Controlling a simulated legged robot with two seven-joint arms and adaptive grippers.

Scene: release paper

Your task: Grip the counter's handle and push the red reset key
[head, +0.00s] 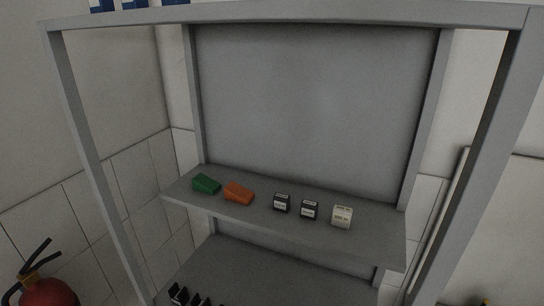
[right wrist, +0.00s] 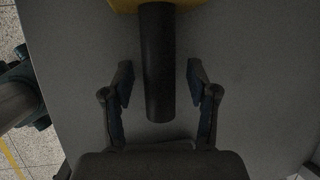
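The counter shows in the right wrist view as a yellow body (right wrist: 158,4), cut off by the top edge, with a thick black cylindrical handle (right wrist: 157,75) pointing down the picture. My right gripper (right wrist: 160,80) is open, with one finger on each side of the handle. A gap shows between each finger and the handle, so the handle is not gripped. The red reset key is not visible in either view. My left gripper is not in view, and the head view does not show my right gripper.
A grey shelf rack (head: 290,225) carries a green wedge (head: 206,184), an orange wedge (head: 238,193), two small black boxes and a white one (head: 342,216). A fire extinguisher (head: 47,290) is at lower left. A plain grey surface (right wrist: 255,80) lies behind the handle.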

